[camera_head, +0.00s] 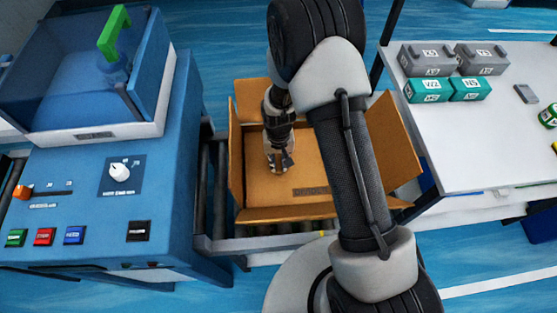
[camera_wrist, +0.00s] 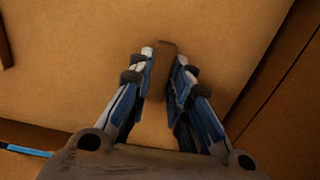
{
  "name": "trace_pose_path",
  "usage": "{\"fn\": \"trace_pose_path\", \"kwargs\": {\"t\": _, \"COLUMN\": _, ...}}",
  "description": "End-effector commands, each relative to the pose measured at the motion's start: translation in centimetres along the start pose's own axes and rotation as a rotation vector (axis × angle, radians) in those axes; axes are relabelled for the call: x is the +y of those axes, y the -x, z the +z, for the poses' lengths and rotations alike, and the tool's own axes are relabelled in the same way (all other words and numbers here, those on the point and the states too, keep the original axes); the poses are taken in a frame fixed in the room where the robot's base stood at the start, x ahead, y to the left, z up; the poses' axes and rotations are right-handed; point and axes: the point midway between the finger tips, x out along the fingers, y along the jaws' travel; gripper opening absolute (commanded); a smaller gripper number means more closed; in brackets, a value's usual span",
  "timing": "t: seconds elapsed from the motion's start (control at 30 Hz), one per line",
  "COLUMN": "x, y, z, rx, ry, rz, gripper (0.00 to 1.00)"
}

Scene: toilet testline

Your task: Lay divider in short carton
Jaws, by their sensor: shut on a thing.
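The short carton (camera_head: 236,170) stands open on the roller conveyor, its flaps spread outward. A flat brown cardboard panel, apparently the divider (camera_head: 300,170), spans its inside; I cannot tell whether it rests on the carton's bottom. The panel also fills most of the wrist view (camera_wrist: 225,60). My gripper (camera_head: 281,165) is inside the carton's opening, pointing down. In the wrist view its fingers (camera_wrist: 163,72) are shut on a thin brown upright strip of the divider. My arm hides the right part of the carton.
A blue machine (camera_head: 100,215) with buttons and a knob stands left of the conveyor. A white table (camera_head: 470,140) at right carries grey boxes (camera_head: 482,58) and teal boxes (camera_head: 470,88). The carton's right flap (camera_head: 402,150) leans outward towards this table.

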Motion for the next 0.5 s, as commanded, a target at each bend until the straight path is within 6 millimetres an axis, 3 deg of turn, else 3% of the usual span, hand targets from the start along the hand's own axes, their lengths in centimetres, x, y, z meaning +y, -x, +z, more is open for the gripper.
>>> {"fn": "trace_pose_path", "kwargs": {"t": 0.27, "x": 0.0, "y": -0.09, "z": 0.01, "rx": 0.0, "ry": 0.0, "rz": 0.0, "gripper": 0.0}}
{"fn": "trace_pose_path", "kwargs": {"t": 0.3, "x": 0.0, "y": -0.09, "z": 0.01, "rx": 0.0, "ry": 0.0, "rz": 0.0, "gripper": 0.2}}
{"fn": "trace_pose_path", "kwargs": {"t": 0.5, "x": 0.0, "y": -0.09, "z": 0.01, "rx": 0.0, "ry": 0.0, "rz": 0.0, "gripper": 0.33}}
